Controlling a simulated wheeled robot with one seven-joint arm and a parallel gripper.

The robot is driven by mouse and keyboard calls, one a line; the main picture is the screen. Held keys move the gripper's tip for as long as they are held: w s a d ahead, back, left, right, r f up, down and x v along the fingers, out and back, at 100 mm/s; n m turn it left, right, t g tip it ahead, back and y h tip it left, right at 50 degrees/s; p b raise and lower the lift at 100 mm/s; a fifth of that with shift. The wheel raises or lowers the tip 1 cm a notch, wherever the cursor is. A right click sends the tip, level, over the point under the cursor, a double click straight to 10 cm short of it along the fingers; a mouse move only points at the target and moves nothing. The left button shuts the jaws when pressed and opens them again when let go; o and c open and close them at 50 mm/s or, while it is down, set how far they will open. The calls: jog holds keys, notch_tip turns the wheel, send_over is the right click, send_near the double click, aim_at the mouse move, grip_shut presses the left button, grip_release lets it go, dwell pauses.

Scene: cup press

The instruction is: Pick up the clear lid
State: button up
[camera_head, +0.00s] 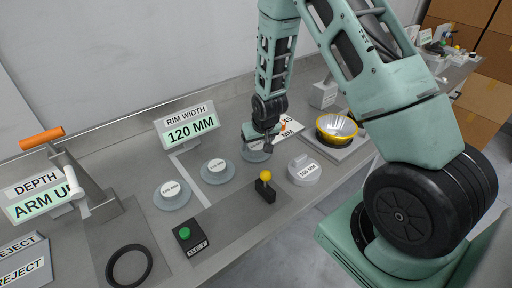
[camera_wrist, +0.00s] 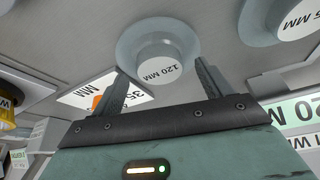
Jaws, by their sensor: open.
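A clear, greyish round lid with a raised middle labelled 120 MM (camera_wrist: 158,28) lies on the bench. In the head view the same lid (camera_head: 252,156) is partly hidden by my gripper (camera_head: 267,146). My gripper (camera_wrist: 161,70) is open and points down at the lid, with one fingertip on each side of its labelled middle. Nothing is held between the fingers. Whether the fingertips touch the lid cannot be told.
Two similar labelled discs (camera_head: 217,171) and (camera_head: 172,195) lie to the left. A white labelled piece (camera_head: 304,170) and a yellow-knobbed lever (camera_head: 265,188) stand in front. A yellow-rimmed bowl (camera_head: 337,127) is at the right. A RIM WIDTH 120 MM sign (camera_head: 190,127) stands behind.

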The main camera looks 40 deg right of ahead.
jog(key=shift+w+f, duration=0.25)
jog(key=shift+f, duration=0.35)
jog(key=c, duration=1.1)
jog(key=shift+o, duration=0.2)
